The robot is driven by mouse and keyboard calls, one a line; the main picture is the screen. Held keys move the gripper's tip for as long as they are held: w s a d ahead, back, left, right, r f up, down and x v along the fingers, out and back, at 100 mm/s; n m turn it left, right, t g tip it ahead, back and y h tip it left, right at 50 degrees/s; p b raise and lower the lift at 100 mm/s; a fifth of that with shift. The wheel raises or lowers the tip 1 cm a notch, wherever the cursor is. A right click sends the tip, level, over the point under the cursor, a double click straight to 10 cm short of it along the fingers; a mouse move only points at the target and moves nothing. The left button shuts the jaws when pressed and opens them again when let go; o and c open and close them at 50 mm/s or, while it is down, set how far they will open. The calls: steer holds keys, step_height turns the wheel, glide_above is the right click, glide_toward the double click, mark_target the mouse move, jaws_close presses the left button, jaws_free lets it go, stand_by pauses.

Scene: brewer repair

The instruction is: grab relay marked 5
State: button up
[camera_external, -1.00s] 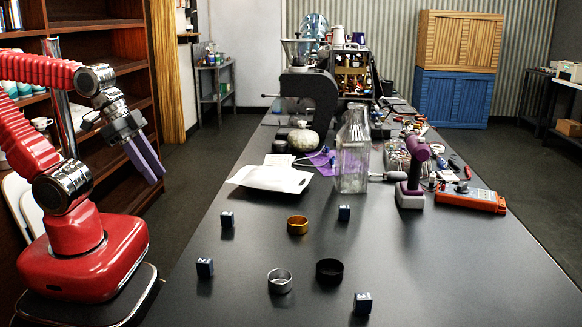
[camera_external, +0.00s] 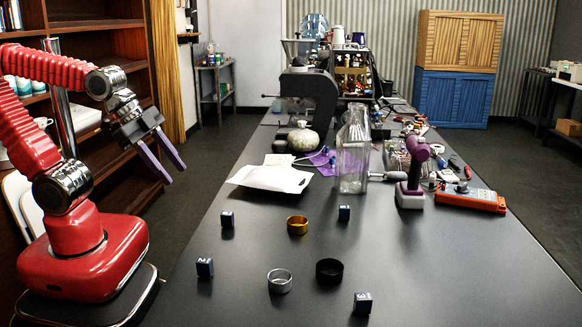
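Several small dark blue relay cubes stand apart on the black table. One cube (camera_external: 227,220) is at the back left, one (camera_external: 344,213) at the back right, one (camera_external: 205,267) at the front left and one (camera_external: 362,303) at the front right. They carry pale marks too small to read surely, so I cannot tell which is marked 5. My gripper (camera_external: 169,174) hangs in the air left of the table edge, above and left of the cubes. Its two purple fingers are spread with nothing between them.
Among the cubes stand a gold ring (camera_external: 297,225), a silver ring (camera_external: 280,281) and a black ring (camera_external: 329,271). Behind are a white packet (camera_external: 270,178), a glass bottle (camera_external: 352,155), a purple drill (camera_external: 413,175) and an orange meter (camera_external: 470,198). The table's front right is clear.

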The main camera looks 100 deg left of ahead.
steer(key=shift+w+a+f+m+t, duration=0.95)
steer(key=shift+w+f+m+t, duration=0.2)
steer(key=shift+w+m, duration=4)
steer(key=shift+w+a+f+m+t, duration=1.05)
steer(key=shift+w+m+t, duration=0.2)
steer(key=shift+w+m, duration=3.85)
steer(key=shift+w+a+f+m+t, duration=0.9)
steer(key=shift+w+f+m+t, duration=0.25)
steer(key=shift+w+m, duration=4)
steer(key=shift+s+m, duration=0.5)
steer(key=shift+m, duration=0.1)
glide_toward(344, 207)
steer(key=shift+x, duration=1.6)
steer(key=shift+w+d, duration=0.1)
steer(key=shift+x, duration=2.55)
